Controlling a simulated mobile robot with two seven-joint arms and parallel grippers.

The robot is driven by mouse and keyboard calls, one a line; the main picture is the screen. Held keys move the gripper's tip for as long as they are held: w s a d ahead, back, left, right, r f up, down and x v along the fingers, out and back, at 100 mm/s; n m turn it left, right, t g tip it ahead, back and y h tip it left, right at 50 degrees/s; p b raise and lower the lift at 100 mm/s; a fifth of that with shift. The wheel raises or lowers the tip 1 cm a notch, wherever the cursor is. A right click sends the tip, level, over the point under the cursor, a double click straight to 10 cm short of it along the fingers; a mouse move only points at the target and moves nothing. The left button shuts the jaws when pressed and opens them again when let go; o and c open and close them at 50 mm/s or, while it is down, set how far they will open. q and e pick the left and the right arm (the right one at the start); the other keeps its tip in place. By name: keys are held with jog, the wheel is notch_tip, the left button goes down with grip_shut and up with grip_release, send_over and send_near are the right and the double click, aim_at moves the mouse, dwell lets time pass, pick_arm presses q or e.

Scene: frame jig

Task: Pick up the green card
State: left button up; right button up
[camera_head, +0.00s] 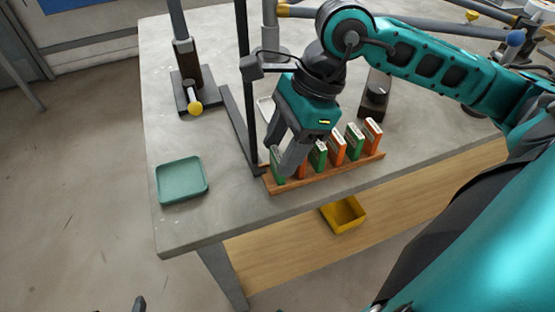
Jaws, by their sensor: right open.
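A row of upright green and orange cards stands in a wooden rack (335,174) near the table's front edge. The leftmost green card (277,166) is partly hidden by my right gripper (279,161). That gripper points down and is open, with its fingers around or just above this card; I cannot tell whether they touch it. Further green cards (319,157) (354,142) alternate with orange cards (338,150) (373,135) to the right. Small dark tips at the bottom left edge may be my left gripper (138,304); too little shows to tell its state.
A green tray (181,199) lies on the table's left front. A dark upright post and rail (240,130) stand close left of the rack. A clamp stand with a yellow knob (195,108) is behind. A yellow bin (343,215) sits on the lower shelf.

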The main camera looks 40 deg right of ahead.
jog(key=shift+x, duration=1.2)
jog(key=c, duration=0.7)
